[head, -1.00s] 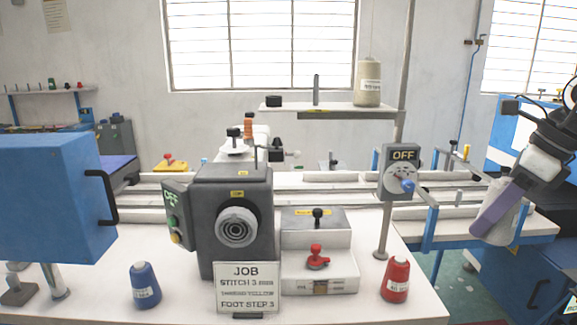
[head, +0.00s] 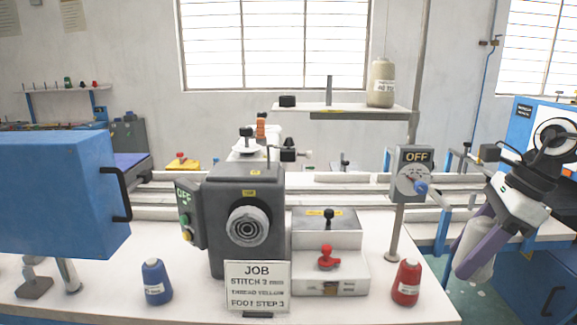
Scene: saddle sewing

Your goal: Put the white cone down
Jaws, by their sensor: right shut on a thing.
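The white cone (head: 477,257) is at the right of the head view, tilted, between the purple fingers of my right gripper (head: 468,250). My right gripper is shut on it and holds it to the right of the table, with the green floor showing behind. The fingers hide part of the cone. My left gripper is not in view.
A white table (head: 400,310) carries a blue cone (head: 157,281), a red cone (head: 406,283), a job sign (head: 257,286) and the grey machine head (head: 247,220). An OFF switch box (head: 411,174) stands on a post left of my gripper. A cream cone (head: 381,84) is on the shelf.

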